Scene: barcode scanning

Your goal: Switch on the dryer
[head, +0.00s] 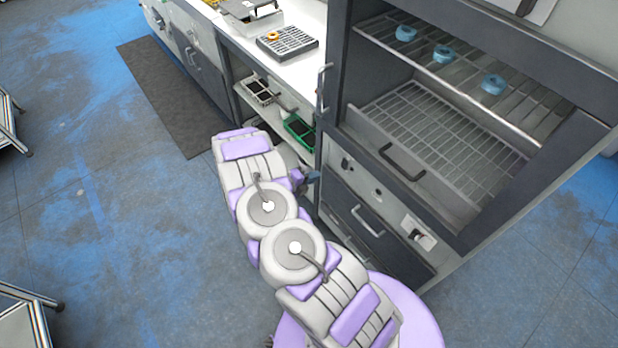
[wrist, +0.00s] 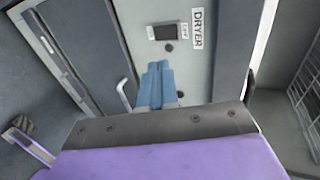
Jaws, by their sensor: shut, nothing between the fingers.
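The dryer (head: 480,230) is the tall dark grey cabinet at the right of the head view, with a grey control strip below its open wire-rack chamber. On the strip sits a white plate with a black control (head: 417,236). My gripper (head: 313,177) is left of the cabinet front. Its blue fingers also show in the wrist view (wrist: 156,70), shut and empty, pointing toward the strip below the control, apparently apart from it.
Blue rings (head: 405,33) lie on the dryer's upper rack. A white counter with a grey rack (head: 287,43) is at the left.

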